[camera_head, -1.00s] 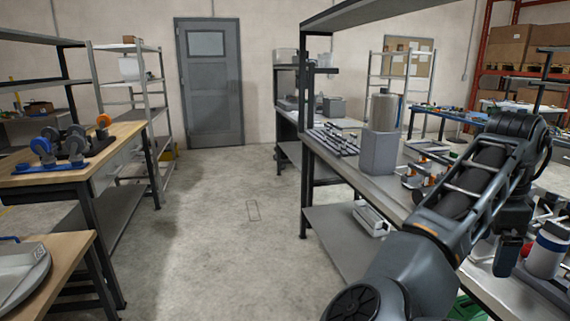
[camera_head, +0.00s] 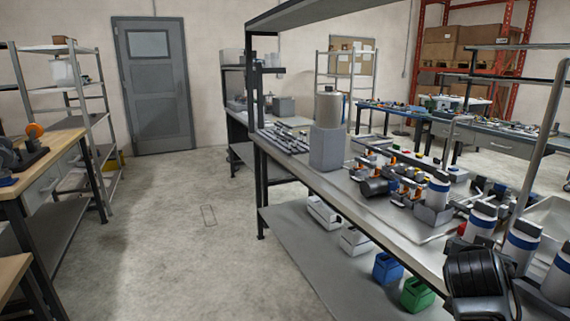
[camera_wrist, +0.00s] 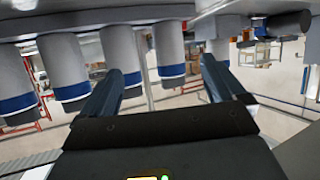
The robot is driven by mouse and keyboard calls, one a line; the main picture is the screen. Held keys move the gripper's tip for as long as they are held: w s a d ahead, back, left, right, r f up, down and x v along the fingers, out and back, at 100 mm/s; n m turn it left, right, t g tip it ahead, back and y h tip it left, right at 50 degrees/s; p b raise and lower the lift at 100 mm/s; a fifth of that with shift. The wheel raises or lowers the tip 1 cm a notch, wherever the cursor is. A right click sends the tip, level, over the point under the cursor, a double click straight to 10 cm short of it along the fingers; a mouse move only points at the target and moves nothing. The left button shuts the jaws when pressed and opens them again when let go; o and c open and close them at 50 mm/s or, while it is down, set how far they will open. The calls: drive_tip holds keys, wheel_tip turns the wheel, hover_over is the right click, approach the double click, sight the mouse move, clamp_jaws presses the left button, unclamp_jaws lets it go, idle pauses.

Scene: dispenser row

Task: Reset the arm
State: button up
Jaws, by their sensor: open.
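My gripper (camera_wrist: 158,92) shows in the wrist view with its two fingers spread wide and nothing between them. A row of grey dispensers with blue bands (camera_wrist: 122,55) hangs across the top of that view, which appears tilted or upside down. In the head view, part of my arm (camera_head: 478,283) is at the lower right, close to white and blue dispensers (camera_head: 521,244) on the metal workbench (camera_head: 300,160). My gripper is not clearly visible in the head view.
A grey block with a metal cylinder (camera_head: 327,140) stands on the bench. A blue bin (camera_head: 387,268) and a green bin (camera_head: 417,294) sit on its lower shelf. A wooden-topped table (camera_head: 45,150) stands at the left. The aisle floor (camera_head: 190,240) is clear.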

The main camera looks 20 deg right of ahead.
drive_tip(key=s+a+f+n+t+y, duration=0.45)
drive_tip(key=s+a+n, duration=0.2)
drive_tip(key=a, duration=0.35)
drive_tip(key=s+a+f+n+t+y, duration=0.3)
drive_tip(key=s+a+f+n+t, duration=0.25)
drive_tip(key=a, duration=0.45)
drive_tip(key=s+a+r+y, duration=0.2)
drive_tip(key=s+a+r, duration=0.1)
drive_tip(key=s+a, duration=0.4)
drive_tip(key=s+a+r+y, duration=0.2)
drive_tip(key=s+a+r, duration=0.2)
drive_tip(key=s+a, duration=0.3)
drive_tip(key=s, duration=0.4)
drive_tip(key=shift+s+a+n+g+y, duration=0.3)
drive_tip(key=shift+s+a+n+y, duration=0.05)
drive_tip(key=shift+n, duration=0.05)
drive_tip(key=shift+f, duration=0.1)
